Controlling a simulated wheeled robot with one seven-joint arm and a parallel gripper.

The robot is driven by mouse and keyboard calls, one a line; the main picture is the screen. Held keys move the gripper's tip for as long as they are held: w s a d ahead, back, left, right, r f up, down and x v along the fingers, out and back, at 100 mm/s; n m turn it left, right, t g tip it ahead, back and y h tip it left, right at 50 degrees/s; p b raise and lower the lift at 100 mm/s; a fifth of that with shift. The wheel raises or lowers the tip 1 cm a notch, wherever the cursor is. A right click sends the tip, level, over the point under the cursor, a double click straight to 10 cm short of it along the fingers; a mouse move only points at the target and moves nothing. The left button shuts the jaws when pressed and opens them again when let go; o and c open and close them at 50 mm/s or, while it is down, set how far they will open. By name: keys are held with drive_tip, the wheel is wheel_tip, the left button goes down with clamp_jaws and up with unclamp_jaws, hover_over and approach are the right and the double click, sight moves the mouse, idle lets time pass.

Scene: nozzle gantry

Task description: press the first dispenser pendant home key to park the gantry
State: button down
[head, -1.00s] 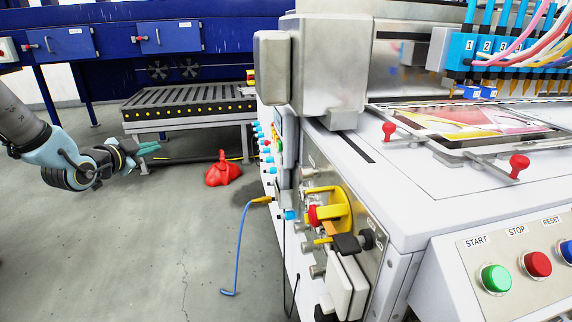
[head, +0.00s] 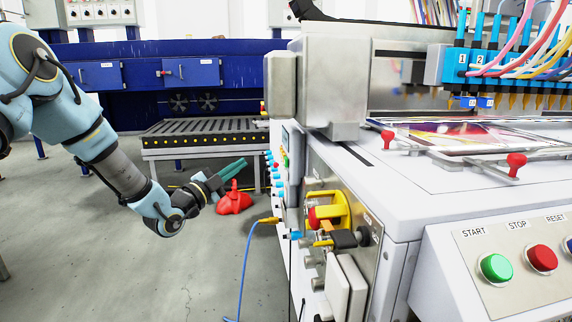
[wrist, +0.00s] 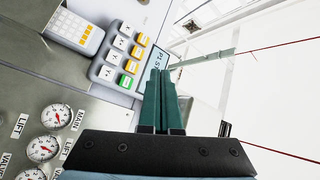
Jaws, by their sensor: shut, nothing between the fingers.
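The legends on the orange and green keys are too small to read, so I cannot tell which is home. My gripper (wrist: 158,72) is shut and empty, its green fingertips just right of the keys in the picture. In the head view my gripper (head: 244,163) points at the machine's left side, short of the pendant (head: 292,150), which shows nearly edge-on.
A second keypad (wrist: 77,28) and several dial gauges (wrist: 56,117) are beside the pendant. A yellow-and-red rotary switch (head: 325,212) and a hanging blue cable (head: 243,265) are lower on the machine. A red object (head: 234,203) lies on the open floor.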

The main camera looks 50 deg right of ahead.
sight(284, 156)
drive_tip(key=s+d, duration=0.5)
drive_tip(key=d, duration=0.1)
drive_tip(key=shift+s+d+p, duration=0.25)
drive_tip(key=shift+d+p, duration=0.1)
drive_tip(key=shift+d, duration=0.05)
idle(2.0)
drive_tip(key=shift+s+d+b, duration=0.25)
drive_tip(key=shift+d+b, duration=0.05)
drive_tip(key=shift+b, duration=0.1)
